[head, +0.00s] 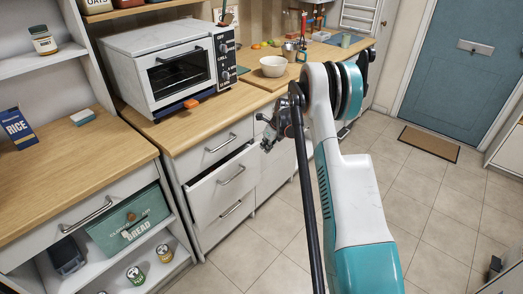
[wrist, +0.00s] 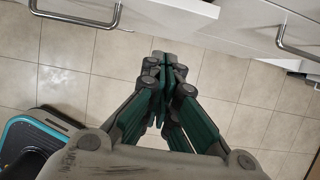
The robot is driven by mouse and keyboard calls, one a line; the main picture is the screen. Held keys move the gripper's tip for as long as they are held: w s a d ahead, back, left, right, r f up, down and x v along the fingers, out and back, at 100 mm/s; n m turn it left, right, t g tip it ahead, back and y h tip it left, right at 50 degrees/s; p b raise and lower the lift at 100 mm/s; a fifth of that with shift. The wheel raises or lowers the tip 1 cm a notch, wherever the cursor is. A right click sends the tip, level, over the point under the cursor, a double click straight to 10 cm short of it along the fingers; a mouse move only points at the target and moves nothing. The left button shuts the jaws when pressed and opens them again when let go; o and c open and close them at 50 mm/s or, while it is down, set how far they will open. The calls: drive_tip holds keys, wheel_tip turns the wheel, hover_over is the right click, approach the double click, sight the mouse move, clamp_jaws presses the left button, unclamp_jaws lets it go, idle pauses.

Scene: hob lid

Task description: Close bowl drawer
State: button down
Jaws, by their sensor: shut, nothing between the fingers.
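The white drawer (head: 224,188) below the top one stands partly open, with a dark gap above its front and a metal bar handle (head: 232,176). I cannot tell from outside what is in it. My gripper (head: 267,144) is by the right end of this drawer's front, with no visible grip on the handle. In the wrist view my gripper (wrist: 168,62) is shut and empty, its fingertips together just below white fronts. A bar handle (wrist: 75,22) is at the upper left and another (wrist: 290,50) at the upper right, both apart from the fingers.
A toaster oven (head: 175,65) and a white bowl (head: 274,66) stand on the wooden counter (head: 205,128). Left is a unit with a green bread bin (head: 130,222) and cans. The tiled floor (head: 270,250) in front of the drawers is clear.

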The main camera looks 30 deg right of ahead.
sight(240, 154)
drive_tip(key=s+a+t+y+p, duration=0.1)
drive_tip(key=s+a+t+p, duration=0.2)
drive_tip(key=s, duration=0.4)
drive_tip(key=shift+t, duration=0.6)
drive_tip(key=shift+w+a+f+b, duration=0.7)
drive_tip(key=shift+w+f+b, duration=0.4)
drive_tip(key=shift+w, duration=0.6)
drive_tip(key=shift+w+a+f+b, duration=0.75)
drive_tip(key=shift+w+f+b, duration=0.4)
drive_tip(key=shift+w, duration=0.6)
drive_tip(key=shift+w+a+f+b, duration=0.7)
drive_tip(key=shift+w+f+b, duration=0.4)
drive_tip(key=shift+w, duration=0.6)
drive_tip(key=shift+f, duration=0.15)
drive_tip(key=w, duration=0.1)
drive_tip(key=w+a, duration=0.1)
drive_tip(key=w, duration=0.3)
drive_tip(key=shift+a, duration=0.4)
